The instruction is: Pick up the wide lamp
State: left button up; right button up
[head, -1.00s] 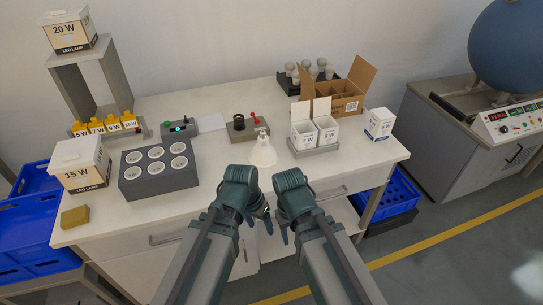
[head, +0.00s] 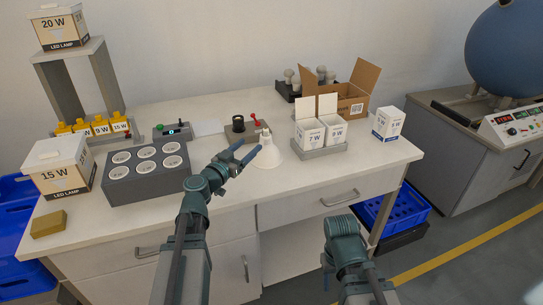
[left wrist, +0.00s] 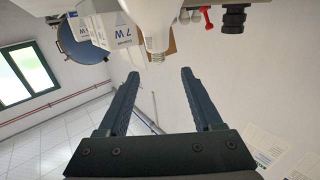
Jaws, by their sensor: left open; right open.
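The wide lamp (head: 266,156) is a white flared bulb standing on the table, its wide face down and its narrow screw base up. In the left wrist view the lamp (left wrist: 155,14) shows at the top, its metal base pointing toward the space between my fingers. My left gripper (head: 246,150) is open and empty just left of the lamp; in the left wrist view its fingertips (left wrist: 160,73) are apart, short of the lamp's base. My right gripper (head: 326,274) is low in front of the table, open, with its fingers mostly hidden behind its own wrist.
A grey socket block (head: 149,173) stands left of the lamp. A holder with small white boxes (head: 310,136) stands close on its right. A device with a black knob and red lever (head: 240,127) is behind it. The table front (head: 230,198) is clear.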

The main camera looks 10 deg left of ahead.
aim_at(266, 144)
pick_arm(q)
jog(key=x, duration=1.4)
jog(key=shift+s+d, duration=0.1)
jog(key=shift+d, duration=0.05)
jog(key=shift+c, duration=0.4)
grip_shut()
dwell(0.8)
